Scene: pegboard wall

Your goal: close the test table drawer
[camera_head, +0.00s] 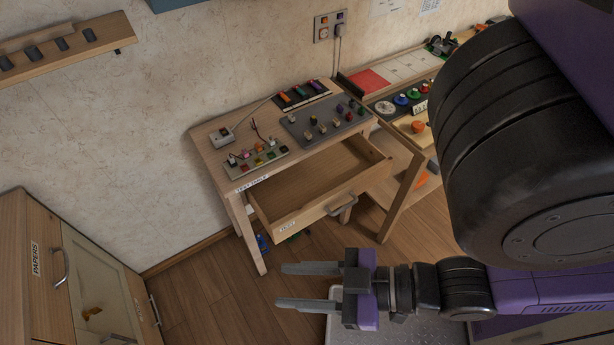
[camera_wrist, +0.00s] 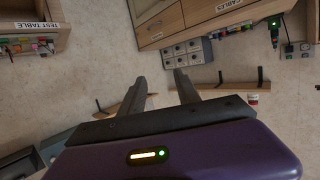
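The wooden test table (camera_head: 217,163) stands against the wall in the head view, with its label on the front edge. Its drawer (camera_head: 322,185) is pulled out and looks empty, with a metal handle (camera_head: 341,204) on its front. My gripper (camera_head: 281,286) is open and empty, in front of the drawer and lower in the picture, apart from it, fingers pointing left. In the wrist view the fingers (camera_wrist: 163,88) are spread with nothing between them. The labelled test table edge (camera_wrist: 57,29) shows at upper left there; its drawer is not clearly visible in that view.
A cabinet labelled papers (camera_head: 37,258) stands at lower left. A second bench (camera_head: 409,127) with coloured parts is right of the table. Several small items sit on the tabletop. A wall shelf (camera_head: 66,52) is at upper left. Wood floor (camera_head: 206,292) is clear left of my gripper.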

